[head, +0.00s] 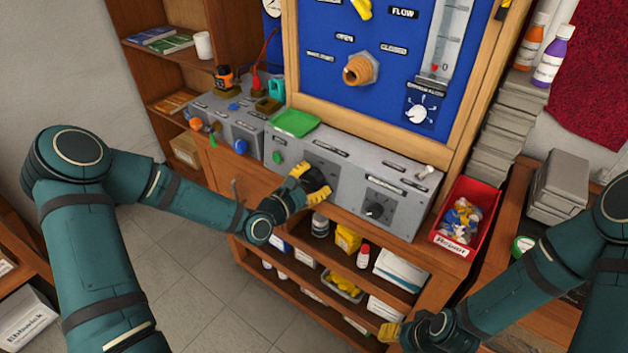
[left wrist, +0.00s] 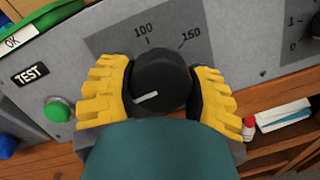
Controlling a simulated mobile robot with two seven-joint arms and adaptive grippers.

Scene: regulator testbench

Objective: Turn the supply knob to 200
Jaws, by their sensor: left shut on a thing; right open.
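The supply knob (left wrist: 160,80) is a round black knob on the grey testbench panel. Its dial shows the marks 100 and 150 above it; other marks are hidden by my gripper. A short white line on the knob lies left of its middle, nearly level. My left gripper (left wrist: 157,90) is shut on the knob, with one yellow finger on each side of it. In the head view, my left gripper (head: 305,187) covers much of the knob. My right gripper (head: 390,332) is open and empty at the bottom of the head view, away from the panel.
A second black dial knob (head: 375,210) sits to the right on the same grey box. A green tray (head: 294,123) lies on top of the box. A red bin (head: 482,190) stands at its right. Open shelves (head: 395,305) with bottles and boxes are below.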

